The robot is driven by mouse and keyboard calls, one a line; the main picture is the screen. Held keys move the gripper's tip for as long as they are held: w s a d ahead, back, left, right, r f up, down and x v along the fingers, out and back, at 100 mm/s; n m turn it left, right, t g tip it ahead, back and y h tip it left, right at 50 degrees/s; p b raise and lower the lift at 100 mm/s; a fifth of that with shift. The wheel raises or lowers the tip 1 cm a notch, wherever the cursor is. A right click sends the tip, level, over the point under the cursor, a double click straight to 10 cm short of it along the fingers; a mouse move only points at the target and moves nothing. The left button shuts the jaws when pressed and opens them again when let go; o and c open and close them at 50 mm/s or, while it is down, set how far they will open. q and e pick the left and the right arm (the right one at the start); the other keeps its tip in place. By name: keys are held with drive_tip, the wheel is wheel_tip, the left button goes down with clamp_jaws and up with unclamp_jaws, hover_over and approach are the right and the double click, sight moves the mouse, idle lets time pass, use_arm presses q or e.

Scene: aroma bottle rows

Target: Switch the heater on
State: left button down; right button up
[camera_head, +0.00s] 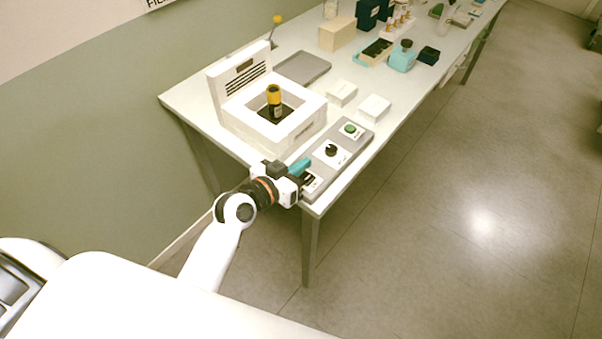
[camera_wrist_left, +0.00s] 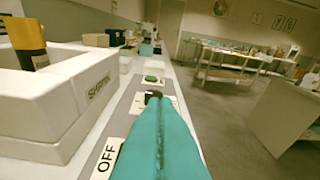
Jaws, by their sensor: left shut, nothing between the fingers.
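The white heater box (camera_head: 230,117) stands at the near end of the table, with a dark yellow-capped bottle (camera_head: 274,102) in its opening. A grey control panel (camera_head: 318,168) lies along its right side. The panel carries a black knob (camera_head: 331,150), a green button (camera_head: 350,129) and, at its near end, a white plate (camera_head: 313,183) partly hidden by my gripper. My left gripper (camera_head: 304,164) is shut and empty, its teal fingers over the near part of the panel. The left wrist view shows the fingers (camera_wrist_left: 156,112) pressed together beside an OFF label (camera_wrist_left: 107,158); the switch itself is hidden.
Two small white boxes (camera_head: 341,93) (camera_head: 374,108) stand beyond the panel. A grey tray (camera_head: 303,68) lies behind the heater. The floor at right is clear.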

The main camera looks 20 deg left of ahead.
sight(304, 175)
use_arm(q)
drive_tip(key=shift+s+d+f, duration=0.1)
drive_tip(key=shift+s+f, duration=0.05)
drive_tip(key=shift+f, duration=0.8)
drive_tip(key=shift+s+f, duration=0.15)
drive_tip(key=shift+f, duration=0.75)
